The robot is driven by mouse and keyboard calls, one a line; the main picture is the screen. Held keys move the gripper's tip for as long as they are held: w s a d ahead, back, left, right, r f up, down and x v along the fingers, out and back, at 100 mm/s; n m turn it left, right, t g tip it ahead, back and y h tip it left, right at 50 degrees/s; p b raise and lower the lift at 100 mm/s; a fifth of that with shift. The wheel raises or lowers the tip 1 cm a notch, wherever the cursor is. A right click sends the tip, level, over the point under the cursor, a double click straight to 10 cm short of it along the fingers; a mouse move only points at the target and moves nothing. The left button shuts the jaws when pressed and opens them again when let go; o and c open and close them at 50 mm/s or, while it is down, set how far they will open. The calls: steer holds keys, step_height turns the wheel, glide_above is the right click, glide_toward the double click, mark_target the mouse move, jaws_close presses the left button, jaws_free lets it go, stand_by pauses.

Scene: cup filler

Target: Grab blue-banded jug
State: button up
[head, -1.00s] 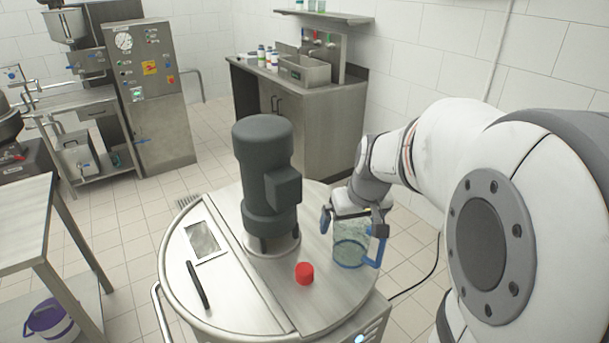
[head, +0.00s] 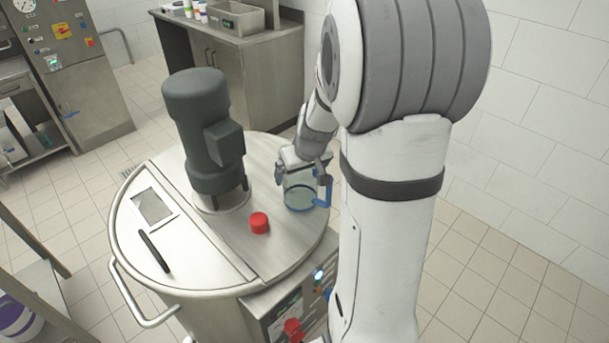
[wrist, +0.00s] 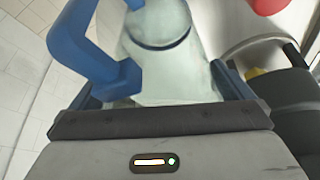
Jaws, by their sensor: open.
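The blue-banded jug (head: 299,194) is clear with a blue ring low down and a blue handle on its right side. It stands upright near the right edge of the round steel tank lid. My gripper (head: 302,170) is over the jug's top, open, with its fingers on either side of it. In the wrist view the clear jug wall (wrist: 160,75) lies between the fingers, with the blue handle (wrist: 88,45) at the left. I cannot tell whether a finger touches the wall.
A red knob (head: 259,222) sits on the tank lid (head: 222,255) left of the jug. A dark grey motor (head: 205,130) stands on the lid further left.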

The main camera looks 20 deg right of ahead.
steer(key=c, duration=0.7)
steer(key=shift+o, duration=0.2)
steer(key=shift+r, duration=0.15)
